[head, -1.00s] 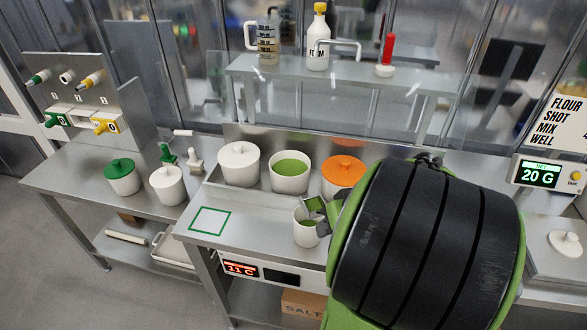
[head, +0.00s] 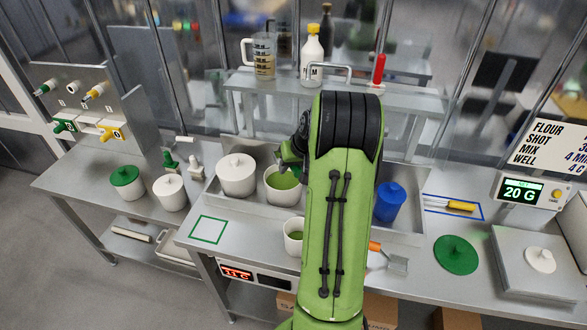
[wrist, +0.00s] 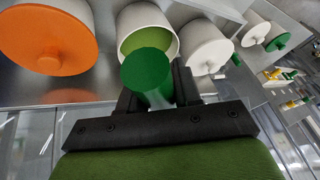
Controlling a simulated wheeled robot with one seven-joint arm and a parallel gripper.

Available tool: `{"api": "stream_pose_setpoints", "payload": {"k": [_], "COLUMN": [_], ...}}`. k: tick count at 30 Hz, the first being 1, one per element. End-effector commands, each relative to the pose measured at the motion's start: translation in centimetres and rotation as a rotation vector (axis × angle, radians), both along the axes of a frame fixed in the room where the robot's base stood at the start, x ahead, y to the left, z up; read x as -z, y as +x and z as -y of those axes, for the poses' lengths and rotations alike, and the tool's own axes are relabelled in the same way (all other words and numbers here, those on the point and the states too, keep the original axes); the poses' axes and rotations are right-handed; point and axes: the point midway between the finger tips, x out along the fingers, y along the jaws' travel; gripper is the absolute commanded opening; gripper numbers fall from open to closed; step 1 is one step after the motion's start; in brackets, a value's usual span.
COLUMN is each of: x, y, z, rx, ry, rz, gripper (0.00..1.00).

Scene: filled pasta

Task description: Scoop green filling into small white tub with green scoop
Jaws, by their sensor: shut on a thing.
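The white pot of green filling (head: 270,192) stands open in the middle of the steel tray in the head view, and it also shows in the wrist view (wrist: 140,14). My gripper (head: 290,163) is at this pot, shut on the green scoop (wrist: 148,72), whose round green end shows at the jaws in the wrist view. The scoop's bowl is hidden, so I cannot tell whether it carries filling. The small white tub (head: 289,246) stands in front of the pot, partly hidden by my arm, with some green filling visible inside.
A lidded white pot (head: 237,178) stands left of the filling pot. An orange-lidded pot (wrist: 48,45) stands on its other side. A blue pot (head: 390,204), an orange-handled scraper (head: 390,257) and a green lid (head: 456,254) are at right. A green-outlined square (head: 208,229) is clear.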

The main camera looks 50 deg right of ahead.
Motion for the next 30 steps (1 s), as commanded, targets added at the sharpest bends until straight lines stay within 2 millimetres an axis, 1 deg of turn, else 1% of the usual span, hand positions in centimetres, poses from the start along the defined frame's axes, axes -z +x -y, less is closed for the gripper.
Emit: {"api": "stream_pose_setpoints", "payload": {"k": [1,30], "x": [0.8,12.0], "y": [0.0,0.0], "z": [0.0,0.0], "rx": [0.000,-0.002], "ry": [0.001,0.000], "rz": [0.001,0.000], "gripper": [0.02,0.02]}}
